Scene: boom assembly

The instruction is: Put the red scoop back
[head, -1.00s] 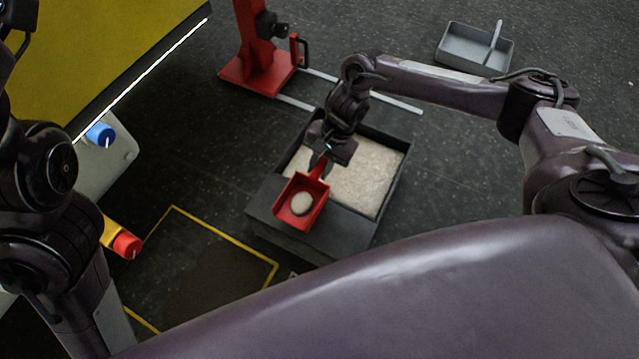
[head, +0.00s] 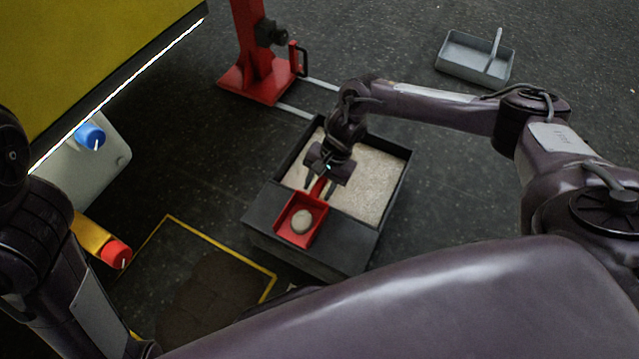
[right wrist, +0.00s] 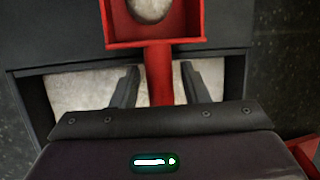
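The red scoop (head: 302,220) rests on the dark ledge at the near end of the bin, with a pale round patch in its pan. Its handle points back over the bin's pale granular fill. My right gripper (head: 320,187) is open above the fill, with a finger on each side of the handle. In the right wrist view the handle (right wrist: 159,75) runs between the two spread fingers (right wrist: 161,88), with a gap on both sides. My left arm shows at the left edge; its gripper is out of view.
The dark bin (head: 400,178) stands on the dark floor. A red stand (head: 257,75) is behind it, and a grey tray (head: 472,62) lies at the back right. Yellow lines mark the floor.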

